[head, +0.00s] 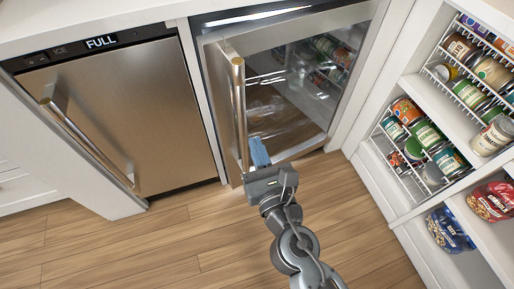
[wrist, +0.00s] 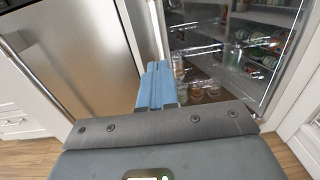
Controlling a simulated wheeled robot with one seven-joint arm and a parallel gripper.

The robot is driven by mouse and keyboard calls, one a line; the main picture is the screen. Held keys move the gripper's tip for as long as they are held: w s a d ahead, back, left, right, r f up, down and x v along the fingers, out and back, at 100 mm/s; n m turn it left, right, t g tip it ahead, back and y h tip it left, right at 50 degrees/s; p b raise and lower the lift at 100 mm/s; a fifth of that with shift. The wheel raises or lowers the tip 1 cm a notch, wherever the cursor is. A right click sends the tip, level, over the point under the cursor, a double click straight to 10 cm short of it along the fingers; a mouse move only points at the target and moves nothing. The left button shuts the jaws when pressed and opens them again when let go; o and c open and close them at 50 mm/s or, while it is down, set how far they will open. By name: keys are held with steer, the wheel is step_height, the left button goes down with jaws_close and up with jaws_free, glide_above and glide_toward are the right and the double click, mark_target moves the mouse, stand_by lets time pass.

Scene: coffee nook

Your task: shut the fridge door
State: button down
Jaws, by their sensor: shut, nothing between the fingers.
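The fridge (head: 205,75) is on the right of the counter front. Its glass door (head: 290,150) stands a little ajar, with a lit gap along its top edge. A vertical bar handle (head: 239,110) is on the door's left side. My gripper (head: 257,150) is shut and empty, its blue fingers pointing at the lower part of the door, just right of the handle. The wrist view also shows the blue fingers together (wrist: 155,75), with the glass door (wrist: 215,50) beyond them. I cannot tell whether the fingers touch the door.
A steel ice maker (head: 130,120) with a bar handle is on the left. Open shelves (head: 415,200) with cans and jars stand on the right, close to the fridge. The wooden floor (head: 150,245) in front is clear.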

mark_target(241, 105)
steer(key=x, duration=1)
steer(key=shift+w, duration=0.15)
